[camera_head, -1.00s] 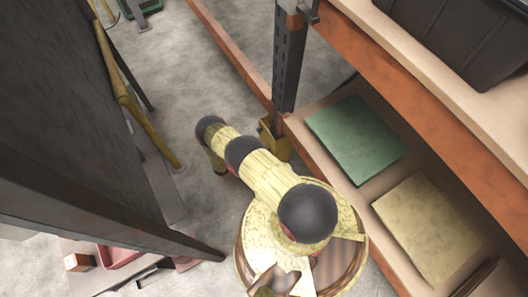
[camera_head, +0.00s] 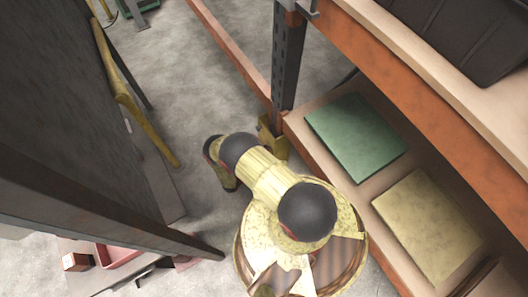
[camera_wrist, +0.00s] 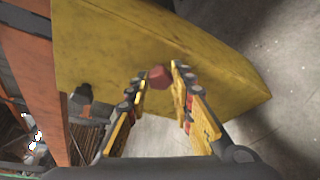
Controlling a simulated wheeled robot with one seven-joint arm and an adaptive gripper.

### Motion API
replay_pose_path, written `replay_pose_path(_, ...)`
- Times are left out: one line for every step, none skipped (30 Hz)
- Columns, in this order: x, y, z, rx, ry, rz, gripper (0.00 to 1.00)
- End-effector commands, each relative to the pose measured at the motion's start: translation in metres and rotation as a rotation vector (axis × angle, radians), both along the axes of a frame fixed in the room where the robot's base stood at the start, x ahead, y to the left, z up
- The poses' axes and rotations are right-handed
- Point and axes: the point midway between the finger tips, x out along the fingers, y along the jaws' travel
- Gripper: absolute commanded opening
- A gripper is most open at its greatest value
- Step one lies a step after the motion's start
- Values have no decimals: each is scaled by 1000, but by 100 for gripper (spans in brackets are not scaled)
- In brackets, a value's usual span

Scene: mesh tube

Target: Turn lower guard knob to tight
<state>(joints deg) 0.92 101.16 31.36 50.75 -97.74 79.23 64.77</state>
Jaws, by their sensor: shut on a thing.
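A yellow guard (camera_wrist: 120,45) fills the upper middle of the wrist view. A small red knob (camera_wrist: 159,77) stands out from its face. My gripper (camera_wrist: 156,76) has one finger on each side of the red knob and is shut on it. A dark knob-like piece (camera_wrist: 82,95) sits at the guard's left edge, apart from my fingers. In the head view, part of the yellow guard (camera_head: 272,140) shows at the foot of the rack post. My arm hides the rest there, and neither my fingertips nor the knob can be made out.
A dark rack post (camera_head: 288,70) with orange beams rises beside the guard. The lower shelf holds a green box (camera_head: 355,137) and a pale yellow one (camera_head: 427,225). A black bin (camera_head: 470,40) sits higher. A large dark panel (camera_head: 80,120) stands left; grey floor (camera_head: 205,70) is open between.

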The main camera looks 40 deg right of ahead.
Motion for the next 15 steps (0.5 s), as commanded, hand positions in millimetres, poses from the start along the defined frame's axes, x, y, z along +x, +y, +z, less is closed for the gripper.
replay_pose_path(-2, 0, -2, -11, -40, 1, 0)
replay_pose_path(-2, 1, -2, -16, -68, 0, 0)
replay_pose_path(-3, 1, -3, -25, -105, 0, 0)
replay_pose_path(-3, 0, -3, -32, -134, 0, 0)
replay_pose_path(-2, 0, -3, -38, -162, 1, 0)
replay_pose_path(-2, 1, -3, -47, -199, 1, 0)
replay_pose_path(-3, 1, -4, -54, -225, 1, 0)
replay_pose_path(-3, 1, -4, -60, -252, 1, 0)
replay_pose_path(-3, 1, -4, -68, -287, 1, 0)
replay_pose_path(-3, 0, -5, -76, -314, 0, 0)
replay_pose_path(-3, 1, -5, -81, -338, 0, 0)
replay_pose_path(-3, 0, -5, -89, -372, 0, 0)
replay_pose_path(-3, 0, -5, -94, -395, 0, 0)
replay_pose_path(-3, 0, -6, -100, -417, 0, 0)
replay_pose_path(-3, 0, -6, -106, -447, 0, 0)
